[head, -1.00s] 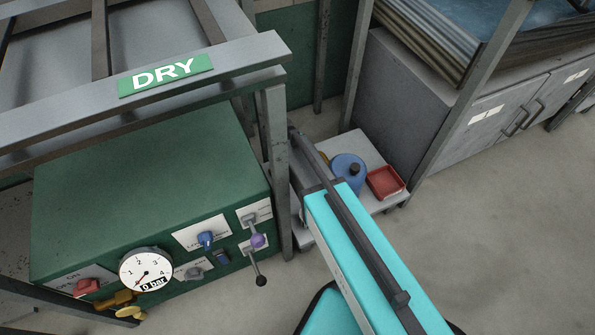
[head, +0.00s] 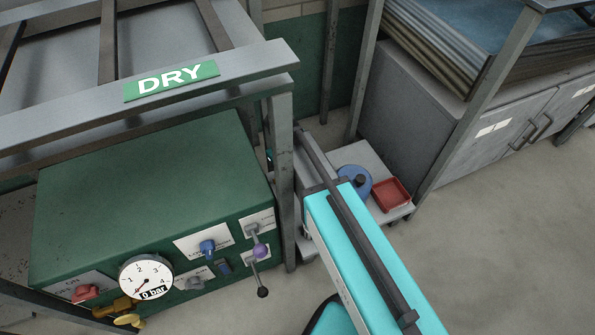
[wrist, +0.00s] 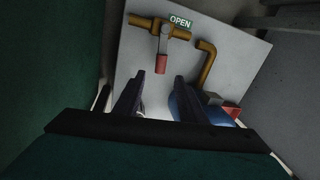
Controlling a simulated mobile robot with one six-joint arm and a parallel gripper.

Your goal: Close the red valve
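In the wrist view the red valve (wrist: 161,64) is a grey lever with a red grip on a brass pipe (wrist: 148,23), fixed to a pale panel. The lever hangs roughly across the pipe, with a green OPEN label (wrist: 180,20) beside it. My gripper (wrist: 158,78) is open and empty. Its two dark fingers point at the panel, and the red grip shows between and just beyond their tips. I cannot tell how much gap is left in depth. In the head view the valve and my gripper are hidden, behind the rack post and my cyan arm.
A blue round container (head: 354,183) and a red tray (head: 391,193) stand on a low pale surface. The rack post (head: 283,180) is close to my arm. A green cabinet (head: 150,190) with a gauge (head: 146,276) and knobs is at left. Open floor lies at right.

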